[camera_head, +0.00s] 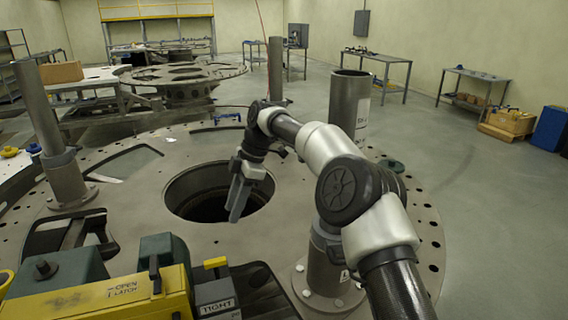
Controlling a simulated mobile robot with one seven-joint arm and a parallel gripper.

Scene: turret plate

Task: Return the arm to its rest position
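My arm (338,180) rises from the bottom right, bends over the turret plate, and ends in my gripper (238,206) pointing down. My gripper hangs in front of or above the large round hole (185,194) in the plate (140,225); the exact height is unclear. Its fingers look close together from this side, and whether a gap lies between them cannot be told. No object shows between them.
A grey post (60,165) stands on the plate's left, and a wide open-topped cylinder (349,108) stands behind my arm. A yellow and green box marked OPEN LATCH (105,295) is at the front left. Open floor (480,220) lies to the right.

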